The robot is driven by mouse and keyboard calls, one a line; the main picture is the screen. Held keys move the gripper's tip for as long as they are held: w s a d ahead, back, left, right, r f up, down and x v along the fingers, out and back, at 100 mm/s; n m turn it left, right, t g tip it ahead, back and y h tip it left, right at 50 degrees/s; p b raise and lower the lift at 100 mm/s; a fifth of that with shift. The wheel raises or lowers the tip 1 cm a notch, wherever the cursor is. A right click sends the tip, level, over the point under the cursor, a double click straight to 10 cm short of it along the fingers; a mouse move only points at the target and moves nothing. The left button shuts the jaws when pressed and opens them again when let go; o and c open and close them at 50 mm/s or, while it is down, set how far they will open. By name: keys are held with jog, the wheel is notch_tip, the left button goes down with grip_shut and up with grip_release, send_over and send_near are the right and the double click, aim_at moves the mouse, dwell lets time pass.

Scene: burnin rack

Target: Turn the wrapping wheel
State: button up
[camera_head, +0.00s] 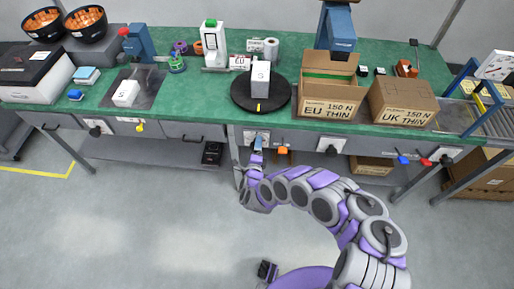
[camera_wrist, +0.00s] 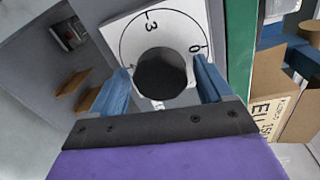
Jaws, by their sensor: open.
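The black round turntable (camera_head: 244,99), likely the wrapping wheel, lies on the green table top with a white box (camera_head: 261,78) marked S standing on it. Below it, a white dial plate is fixed to the table's front. In the wrist view the dial plate (camera_wrist: 182,27) bears a 3, a 0 and another mark, with a black round knob (camera_wrist: 160,74) at its middle. My gripper (camera_wrist: 160,68) is open, its two blue fingers on either side of the knob. I cannot tell whether they touch it. In the head view my gripper (camera_head: 257,146) is at the table's front.
A white box (camera_head: 125,93) lies on a dark mat at the left. More dials and coloured switches line the table's front. The floor before it is mostly clear.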

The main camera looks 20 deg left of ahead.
jog(key=shift+a, duration=0.1)
jog(key=shift+s, duration=0.25)
jog(key=p+v, duration=0.4)
jog(key=v, duration=1.3)
jog(key=shift+p, duration=0.4)
jog(key=shift+f, duration=0.1)
